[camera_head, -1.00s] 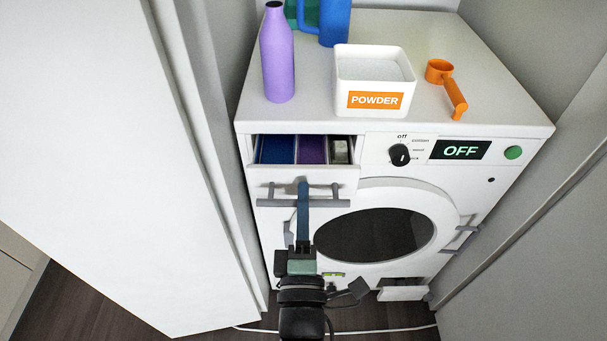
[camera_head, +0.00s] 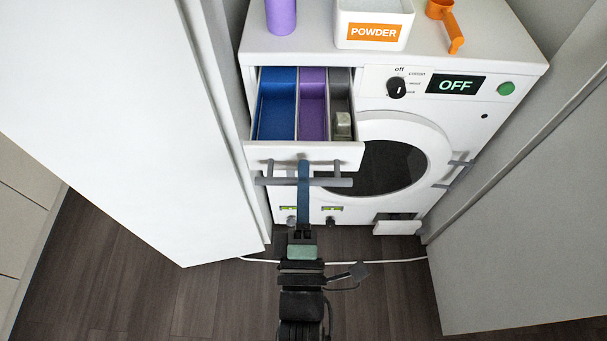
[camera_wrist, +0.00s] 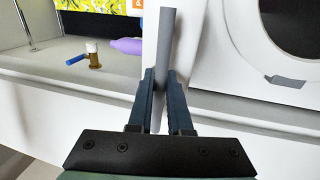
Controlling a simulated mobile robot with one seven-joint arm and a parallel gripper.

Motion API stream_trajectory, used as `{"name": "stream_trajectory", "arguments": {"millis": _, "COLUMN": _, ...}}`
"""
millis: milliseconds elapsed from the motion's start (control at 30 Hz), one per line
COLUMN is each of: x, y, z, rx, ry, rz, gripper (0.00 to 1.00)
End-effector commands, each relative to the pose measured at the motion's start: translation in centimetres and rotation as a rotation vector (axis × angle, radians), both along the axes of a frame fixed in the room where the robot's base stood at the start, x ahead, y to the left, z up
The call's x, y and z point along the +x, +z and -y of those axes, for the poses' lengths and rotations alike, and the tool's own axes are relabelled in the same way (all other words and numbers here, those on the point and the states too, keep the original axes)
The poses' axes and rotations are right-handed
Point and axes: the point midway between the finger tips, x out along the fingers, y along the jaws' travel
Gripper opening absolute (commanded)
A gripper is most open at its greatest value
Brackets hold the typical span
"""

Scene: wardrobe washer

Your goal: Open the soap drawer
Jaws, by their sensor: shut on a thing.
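The soap drawer (camera_head: 262,153) stands well out from the front of the white washer (camera_head: 455,119). Its blue (camera_head: 277,105), purple (camera_head: 312,105) and grey compartments show from above. A small pale block lies in the grey one. A grey bar handle (camera_head: 334,182) runs across the drawer front. My gripper (camera_head: 304,170) is shut on this handle near its middle. In the wrist view the handle bar (camera_wrist: 164,55) runs up between the two blue-grey fingers of my gripper (camera_wrist: 160,90).
A purple bottle (camera_head: 281,15), a white powder box (camera_head: 374,12) and an orange scoop (camera_head: 446,22) stand on the washer top. A white panel (camera_head: 110,120) is close at the left, a grey one (camera_head: 525,220) at the right. The dark floor in front is clear except for a white cable.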

Motion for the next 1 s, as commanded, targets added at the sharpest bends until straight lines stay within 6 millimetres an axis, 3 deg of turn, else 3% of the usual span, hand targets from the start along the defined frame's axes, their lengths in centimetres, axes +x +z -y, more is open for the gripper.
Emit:
{"name": "stream_trajectory", "arguments": {"millis": 33, "x": 0.0, "y": 0.0, "z": 0.0, "rx": 0.0, "ry": 0.0, "rz": -0.001, "gripper": 0.0}}
{"name": "stream_trajectory", "arguments": {"millis": 67, "x": 0.0, "y": 0.0, "z": 0.0, "rx": 0.0, "ry": 0.0, "rz": -0.001, "gripper": 0.21}}
{"name": "stream_trajectory", "arguments": {"millis": 200, "x": 0.0, "y": 0.0, "z": 0.0, "rx": 0.0, "ry": 0.0, "rz": -0.001, "gripper": 0.46}}
{"name": "stream_trajectory", "arguments": {"millis": 633, "x": -0.7, "y": -0.2, "z": 0.0, "rx": 0.0, "ry": 0.0, "rz": -0.002, "gripper": 0.47}}
{"name": "stream_trajectory", "arguments": {"millis": 1000, "x": -7.5, "y": -1.6, "z": 0.0, "rx": 0.0, "ry": -0.002, "rz": -0.007, "gripper": 0.47}}
